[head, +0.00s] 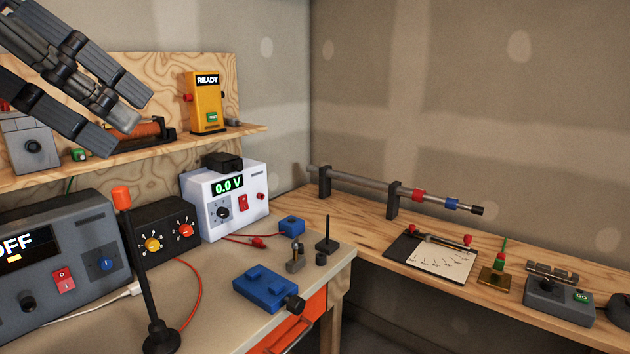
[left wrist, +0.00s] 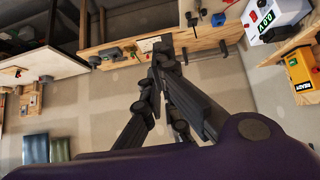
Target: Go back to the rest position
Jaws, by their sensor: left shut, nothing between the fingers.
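My left gripper (head: 126,122) hangs in the upper left of the head view, raised in front of the wooden shelf. It is shut and empty. In the left wrist view its dark fingers (left wrist: 163,58) come together near the upper middle, with nothing between them. It hides part of the shelf and of an orange cylinder (head: 145,130) on a dark stand. My right gripper is not in view.
The shelf holds a yellow READY box (head: 206,103). Below stand a white 0.0 V supply (head: 226,200), a black knob box (head: 163,231) and a grey OFF unit (head: 60,262). An orange-topped post (head: 140,270) rises in front. A blue vise (head: 264,287) sits on the bench.

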